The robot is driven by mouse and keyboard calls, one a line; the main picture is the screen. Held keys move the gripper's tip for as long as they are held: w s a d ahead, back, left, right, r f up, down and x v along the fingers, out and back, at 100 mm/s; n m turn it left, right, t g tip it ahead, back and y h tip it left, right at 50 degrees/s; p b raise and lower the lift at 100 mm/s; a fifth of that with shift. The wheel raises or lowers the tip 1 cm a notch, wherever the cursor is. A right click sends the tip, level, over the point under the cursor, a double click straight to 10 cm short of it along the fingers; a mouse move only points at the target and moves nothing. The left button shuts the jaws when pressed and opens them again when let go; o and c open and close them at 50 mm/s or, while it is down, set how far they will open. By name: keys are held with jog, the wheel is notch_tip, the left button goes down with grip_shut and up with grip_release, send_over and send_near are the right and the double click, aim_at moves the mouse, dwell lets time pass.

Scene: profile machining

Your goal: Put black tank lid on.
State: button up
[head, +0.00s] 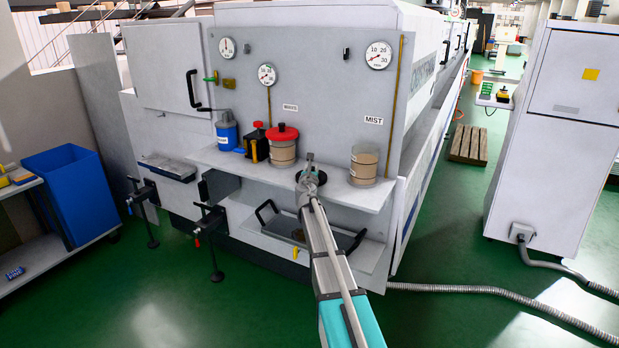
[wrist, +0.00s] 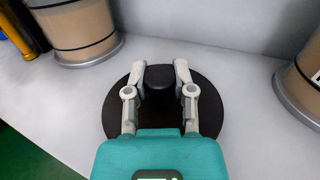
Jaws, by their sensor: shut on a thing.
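The black tank lid (wrist: 208,122) is a dark round disc with a raised knob (wrist: 160,77) at its centre. My gripper (wrist: 158,72) is shut on this knob, one finger on each side. In the head view my gripper (head: 309,166) is over the white shelf, between the two tan tanks. The lid is mostly hidden behind my gripper there, and I cannot tell whether it touches the shelf. The tank under the MIST label (head: 364,166) stands to the right with no lid on it. The left tank (head: 283,152) wears a red lid (head: 282,133).
The white shelf (head: 226,157) runs along the machine front, with gauges above. A blue bottle (head: 227,133) and a black-and-red can (head: 255,144) stand left of the red-lidded tank. A tray with black handles (head: 284,238) is below. Shelf between the tanks is otherwise clear.

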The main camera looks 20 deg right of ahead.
jog(key=shift+r, duration=0.1)
grip_shut()
notch_tip(320, 180, up, 2)
jog(key=p, duration=0.2)
jog(key=shift+r+p, duration=0.25)
jog(key=shift+p, duration=0.15)
jog(key=s+a+r+p, duration=0.4)
jog(key=s+r+p, duration=0.6)
jog(key=s, duration=0.3)
jog(key=shift+s+r, duration=0.15)
jog(key=shift+s, duration=0.05)
jog(key=shift+a, duration=0.15)
